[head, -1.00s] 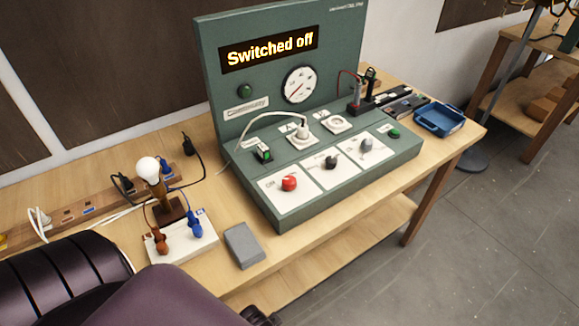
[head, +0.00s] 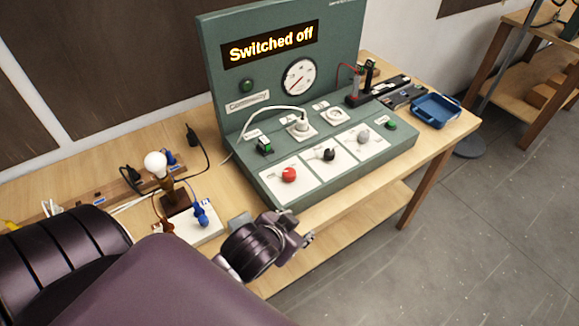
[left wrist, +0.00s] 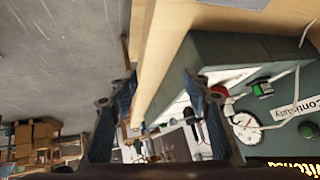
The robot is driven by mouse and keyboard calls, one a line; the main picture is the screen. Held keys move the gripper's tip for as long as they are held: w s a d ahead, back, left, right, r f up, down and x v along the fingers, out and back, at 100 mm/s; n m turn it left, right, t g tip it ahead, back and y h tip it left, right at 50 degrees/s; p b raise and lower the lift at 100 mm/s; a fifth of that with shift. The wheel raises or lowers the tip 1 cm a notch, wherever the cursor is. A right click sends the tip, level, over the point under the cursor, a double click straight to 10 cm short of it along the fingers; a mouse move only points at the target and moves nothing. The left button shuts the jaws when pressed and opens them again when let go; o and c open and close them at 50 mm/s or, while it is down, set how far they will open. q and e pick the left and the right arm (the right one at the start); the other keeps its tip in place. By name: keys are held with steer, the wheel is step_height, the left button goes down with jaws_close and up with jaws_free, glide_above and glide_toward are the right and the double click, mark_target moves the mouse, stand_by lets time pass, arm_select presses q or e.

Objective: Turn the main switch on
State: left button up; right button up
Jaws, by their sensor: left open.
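The green test panel (head: 235,100) stands on the bench, and its display (head: 270,46) reads "Switched off". On its sloped front are a red knob (head: 289,174), a black knob (head: 328,154) and a grey knob (head: 363,137). A small green-lit switch (head: 264,145) sits above the red knob. I cannot read which one is labelled main. My left gripper (head: 303,238) is in front of the panel's front edge, below the red knob and apart from it. In the left wrist view its fingers (left wrist: 160,80) are spread and empty; the red knob (left wrist: 218,91) shows beside one finger. My right gripper is out of view.
A lamp bulb (head: 155,163) on a stand and a white block (head: 190,232) with blue and brown plugs lie left of the panel. A grey block (head: 239,222) is partly behind my arm. A blue tray (head: 436,110) stands at the right. The floor in front is clear.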

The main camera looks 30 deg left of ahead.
arm_select(q)
steer(key=w+d+r+m+t+h, duration=0.2)
steer(key=w+d+r+m+t, duration=0.15)
steer(key=w+r+t, duration=0.6)
steer(key=w+d+r+m+t+h, duration=0.3)
steer(key=w+r, duration=0.4)
steer(key=r, duration=0.7)
steer(key=s+d+r+m+g+h, duration=0.2)
steer(key=d+r+m+g+h, duration=0.15)
steer(key=d+m+h, duration=0.45)
steer(key=s+d+r+m+g+h, duration=0.1)
steer(key=d+r+m+g+h, duration=0.2)
steer(key=d+m+g+h, duration=0.4)
steer(key=m+g+y, duration=0.8)
steer(key=g+y, duration=0.2)
steer(key=y, duration=0.9)
glide_above(289, 171)
step_height(289, 171, down, 20)
steer(key=shift+d+r, duration=0.1)
steer(key=shift+r, duration=0.15)
steer(key=shift+s+f, duration=0.1)
steer(key=shift+f, duration=0.15)
step_height(289, 171, down, 6)
steer(key=p, duration=0.2)
steer(key=shift+p, duration=0.4)
steer(key=shift+f, duration=0.55)
